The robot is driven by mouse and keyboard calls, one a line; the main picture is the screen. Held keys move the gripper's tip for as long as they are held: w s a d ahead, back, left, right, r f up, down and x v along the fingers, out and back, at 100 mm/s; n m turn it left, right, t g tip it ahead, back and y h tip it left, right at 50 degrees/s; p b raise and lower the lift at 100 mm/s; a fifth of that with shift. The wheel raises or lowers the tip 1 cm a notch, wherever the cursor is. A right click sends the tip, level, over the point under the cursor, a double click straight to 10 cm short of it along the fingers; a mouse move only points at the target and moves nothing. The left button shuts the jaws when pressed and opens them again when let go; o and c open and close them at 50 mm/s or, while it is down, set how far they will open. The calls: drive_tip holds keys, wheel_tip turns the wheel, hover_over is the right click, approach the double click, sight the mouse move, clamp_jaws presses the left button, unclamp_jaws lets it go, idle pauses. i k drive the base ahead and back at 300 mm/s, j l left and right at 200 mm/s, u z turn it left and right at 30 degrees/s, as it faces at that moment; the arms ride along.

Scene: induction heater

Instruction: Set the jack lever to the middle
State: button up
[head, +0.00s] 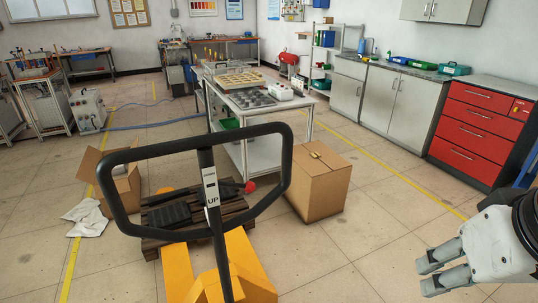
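The yellow pallet jack (178,272) stands in front of me, with its black loop handle (287,165) raised in the middle of the head view. A pale label plate (211,187) on the handle's stem reads "UP" at its lower part. A dark bar with a red round knob (250,187) sticks out to the right of the plate and looks like the lever; its exact setting is unclear. My gripper (425,277) is at the lower right, well apart from the handle and knob. Its two grey fingers point left with nothing visible between them; their opening is hard to judge.
A wooden pallet (237,210) with dark items lies behind the handle. A closed cardboard box (317,185) stands right of it, an open one (125,183) left. A white workbench (262,155) stands behind. The floor between handle and gripper is clear.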

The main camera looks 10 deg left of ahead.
sight(249, 187)
drive_tip(key=i+l+z, duration=0.25)
drive_tip(key=z, duration=0.15)
drive_tip(key=i+l+z, duration=0.25)
drive_tip(key=z, duration=0.15)
drive_tip(key=i+l+z, duration=0.1)
drive_tip(key=i+z, duration=0.3)
drive_tip(key=i+l, duration=0.15)
drive_tip(key=i, duration=0.4)
drive_tip(key=i+j+u, duration=0.15)
drive_tip(key=i+u, duration=0.15)
drive_tip(key=u, duration=0.15)
drive_tip(key=i+u, duration=0.45)
drive_tip(key=i+l+u, duration=0.1)
drive_tip(key=u, duration=0.4)
drive_tip(key=i+j+u, duration=0.1)
drive_tip(key=i+u, duration=0.2)
drive_tip(key=u, duration=0.15)
drive_tip(key=i+u, duration=0.4)
drive_tip(key=i+l+u, duration=0.15)
drive_tip(key=u, duration=0.3)
drive_tip(key=i+l+u, duration=0.25)
drive_tip(key=u, duration=0.15)
drive_tip(key=l+u, duration=0.15)
drive_tip(key=u, duration=1.45)
